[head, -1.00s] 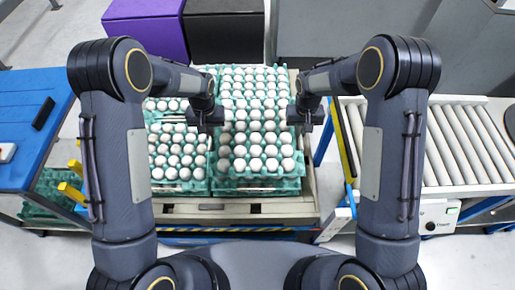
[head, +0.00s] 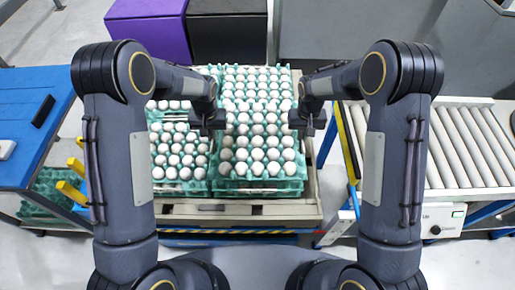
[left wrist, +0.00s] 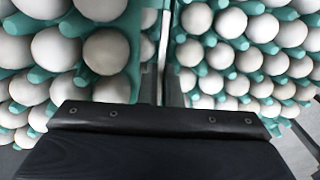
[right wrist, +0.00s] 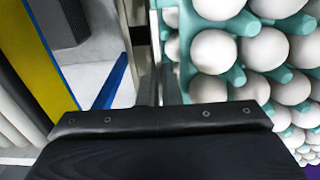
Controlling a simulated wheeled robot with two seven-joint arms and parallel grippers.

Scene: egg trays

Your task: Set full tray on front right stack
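A full green tray (head: 300,172) of white eggs lies on top of the front right stack (head: 258,189) on the pallet. My left gripper (head: 212,122) is at its left side, in the narrow gap beside the front left stack (head: 180,186). My right gripper (head: 307,122) is at its right side. The left wrist view shows the left fingers (left wrist: 162,88) close together beside eggs. The right wrist view shows the right fingers (right wrist: 158,88) close together at the tray's edge. Whether either pair pinches the rim is hidden.
A back right stack (head: 290,82) of eggs stands directly behind. The pallet (head: 240,209) has a bare front edge. A roller conveyor (head: 465,145) is on the right, a blue table (head: 30,115) on the left. Purple (head: 147,30) and black (head: 228,38) boxes stand behind.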

